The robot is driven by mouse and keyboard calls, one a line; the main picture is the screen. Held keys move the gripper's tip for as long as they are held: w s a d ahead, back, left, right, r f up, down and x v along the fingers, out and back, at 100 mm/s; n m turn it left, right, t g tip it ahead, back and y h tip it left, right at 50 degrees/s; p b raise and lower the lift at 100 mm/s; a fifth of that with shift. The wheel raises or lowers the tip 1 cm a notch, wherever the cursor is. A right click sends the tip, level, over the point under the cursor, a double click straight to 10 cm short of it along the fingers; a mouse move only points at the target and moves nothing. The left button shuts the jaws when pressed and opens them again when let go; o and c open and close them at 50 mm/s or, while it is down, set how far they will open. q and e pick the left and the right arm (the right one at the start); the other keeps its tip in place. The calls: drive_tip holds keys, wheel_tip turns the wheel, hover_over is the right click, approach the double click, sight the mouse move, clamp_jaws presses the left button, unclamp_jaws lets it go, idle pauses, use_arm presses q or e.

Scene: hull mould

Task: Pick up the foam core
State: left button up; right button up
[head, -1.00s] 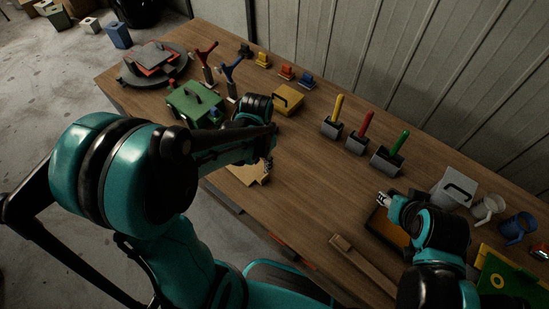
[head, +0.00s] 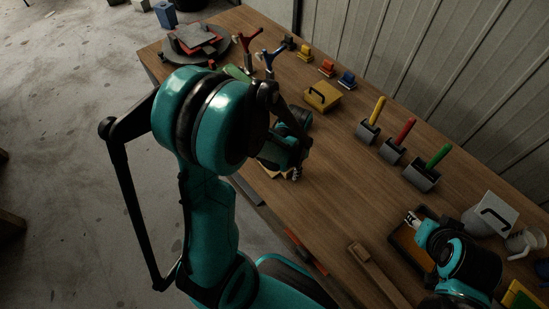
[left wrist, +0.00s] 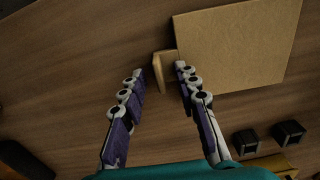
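The foam core is a flat tan board (left wrist: 240,45) with a small upright tab (left wrist: 161,73) at its edge, lying on the wooden table in the left wrist view. In the head view only a small piece of it (head: 272,171) shows, the rest hidden by my left arm. My left gripper (left wrist: 160,74) is open, its fingertips on either side of the tab. The right finger is close to the tab, and I cannot tell if it touches. In the head view the left gripper (head: 296,173) is low over the table. My right gripper (head: 411,217) is over a dark-rimmed tray (head: 398,245); its fingers are too small to judge.
A yellow case (head: 322,96) stands beyond my left gripper. A wooden bar (head: 376,272) lies at the front edge. The table's middle is clear.

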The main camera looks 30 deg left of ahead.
use_arm(q)
clamp_jaws()
